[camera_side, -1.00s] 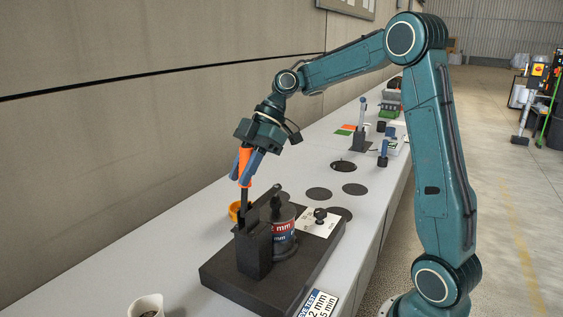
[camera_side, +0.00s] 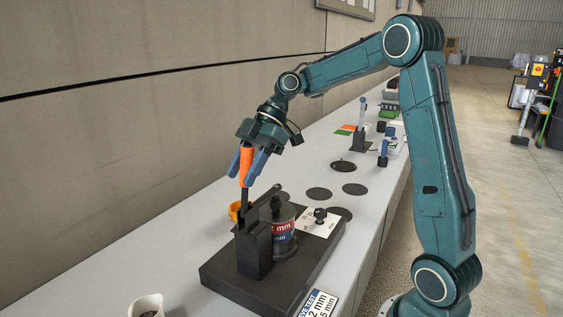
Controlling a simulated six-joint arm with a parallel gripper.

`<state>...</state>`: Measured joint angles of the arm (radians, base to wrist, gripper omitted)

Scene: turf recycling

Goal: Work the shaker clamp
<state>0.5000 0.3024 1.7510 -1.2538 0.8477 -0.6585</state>
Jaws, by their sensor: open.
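The shaker clamp's lever with its orange handle (camera_side: 246,165) stands nearly upright on a black post (camera_side: 254,252). The post is fixed to a dark base plate (camera_side: 225,283). A grey sieve stack (camera_side: 284,236) with red and blue "mm" labels stands on the base beside the post. A dark clamp tip (camera_side: 275,208) sits at the top of the stack; I cannot tell whether it presses on it. My gripper (camera_side: 246,171) is open, its blue fingers spread on either side of the orange handle with visible space around it. The handle's upper end is partly hidden by the gripper body.
A white plate with a black knob (camera_side: 319,222) lies on the base's right part. An orange bowl (camera_side: 234,211) is behind the post. A white cup (camera_side: 147,306) and a sieve test card (camera_side: 316,304) are in front. Dark discs (camera_side: 318,194) mark the bench behind.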

